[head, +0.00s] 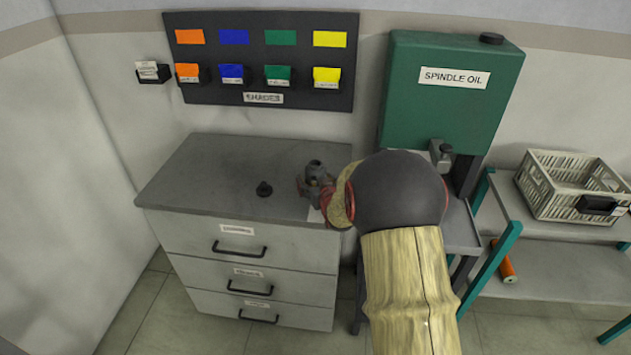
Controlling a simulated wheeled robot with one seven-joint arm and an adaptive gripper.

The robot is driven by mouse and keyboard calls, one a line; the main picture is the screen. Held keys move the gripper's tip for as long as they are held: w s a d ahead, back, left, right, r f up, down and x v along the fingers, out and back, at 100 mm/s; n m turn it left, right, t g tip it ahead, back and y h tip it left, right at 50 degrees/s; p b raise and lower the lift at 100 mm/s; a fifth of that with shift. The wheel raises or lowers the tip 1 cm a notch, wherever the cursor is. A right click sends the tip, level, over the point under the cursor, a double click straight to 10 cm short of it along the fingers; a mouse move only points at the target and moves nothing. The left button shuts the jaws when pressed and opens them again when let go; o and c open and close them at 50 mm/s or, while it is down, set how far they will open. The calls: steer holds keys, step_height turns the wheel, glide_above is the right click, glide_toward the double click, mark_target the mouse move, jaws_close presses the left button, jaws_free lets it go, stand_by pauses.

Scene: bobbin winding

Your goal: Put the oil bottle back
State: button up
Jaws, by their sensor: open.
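My arm reaches in from the lower right, and my gripper (314,186) is over the right part of the grey cabinet top (215,165). Its jaws are open. A small dark upright piece with a round top (315,167) shows at the fingers; it may be the oil bottle, but I cannot tell it clearly from the dark fingers, nor whether they touch it. A white patch (316,214) lies just below the gripper at the cabinet's front edge. My wrist hides the area to the right.
A green tank labelled SPINDLE OIL (450,95) stands at right, with a tap (441,155). A shade board (262,60) hangs behind. A crate (570,187) sits on the right shelf. The cabinet top's left is clear.

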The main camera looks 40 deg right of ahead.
steer(key=p+v, duration=0.3)
steer(key=v, duration=0.9)
steer(key=shift+w+r, duration=0.1)
steer(key=shift+r, duration=0.05)
steer(key=s+a+r+n+g+y, duration=0.1)
steer(key=s+a+r+g+y, duration=0.1)
steer(key=a+r, duration=0.45)
steer(key=s+a+r+n+g+y, duration=0.15)
steer(key=a+r, duration=0.25)
steer(key=a, duration=0.6)
steer(key=s+a+r+n+g+y, duration=0.3)
steer(key=s+a, duration=1.2)
steer(key=s, duration=0.2)
